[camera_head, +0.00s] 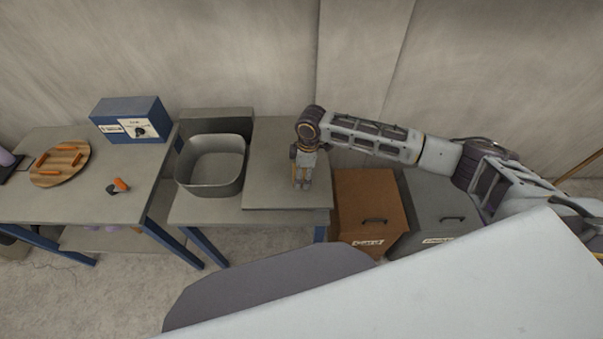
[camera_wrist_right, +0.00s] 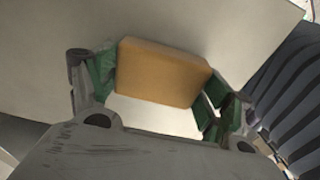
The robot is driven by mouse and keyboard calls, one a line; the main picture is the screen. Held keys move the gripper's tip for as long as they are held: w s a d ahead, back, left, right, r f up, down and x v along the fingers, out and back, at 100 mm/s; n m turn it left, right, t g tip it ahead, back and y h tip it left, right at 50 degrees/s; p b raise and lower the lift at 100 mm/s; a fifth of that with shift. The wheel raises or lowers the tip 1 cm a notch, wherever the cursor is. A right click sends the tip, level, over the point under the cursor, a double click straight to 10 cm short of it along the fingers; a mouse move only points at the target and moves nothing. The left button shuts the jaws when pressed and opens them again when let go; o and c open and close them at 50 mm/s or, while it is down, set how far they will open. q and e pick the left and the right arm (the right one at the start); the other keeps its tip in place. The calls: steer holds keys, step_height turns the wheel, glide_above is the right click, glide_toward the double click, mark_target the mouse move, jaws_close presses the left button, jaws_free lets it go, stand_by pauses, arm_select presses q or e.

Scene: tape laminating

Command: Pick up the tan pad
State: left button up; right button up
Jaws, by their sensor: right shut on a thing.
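The tan pad (camera_wrist_right: 163,72) is a small block with rounded edges. In the right wrist view it lies between the green-padded fingers of my right gripper (camera_wrist_right: 158,88), which is shut on it. In the head view my right gripper (camera_head: 302,184) points down over the raised grey board on the middle table, and the pad is mostly hidden by the gripper. I cannot tell whether the pad touches the surface. My left gripper is not in view.
A grey basin (camera_head: 212,187) stands left of the board (camera_head: 262,190). Further left, a table holds a blue box (camera_head: 130,107), a round wooden board (camera_head: 47,172) and an orange-handled tool (camera_head: 119,185). A brown bin (camera_head: 366,190) and a grey bin (camera_head: 432,188) stand right.

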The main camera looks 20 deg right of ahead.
step_height(320, 180, up, 10)
steer(key=shift+f, duration=0.1)
stand_by(0.4)
stand_by(0.4)
steer(key=shift+o, duration=1.1)
steer(key=shift+c, duration=0.9)
steer(key=shift+f, duration=0.1)
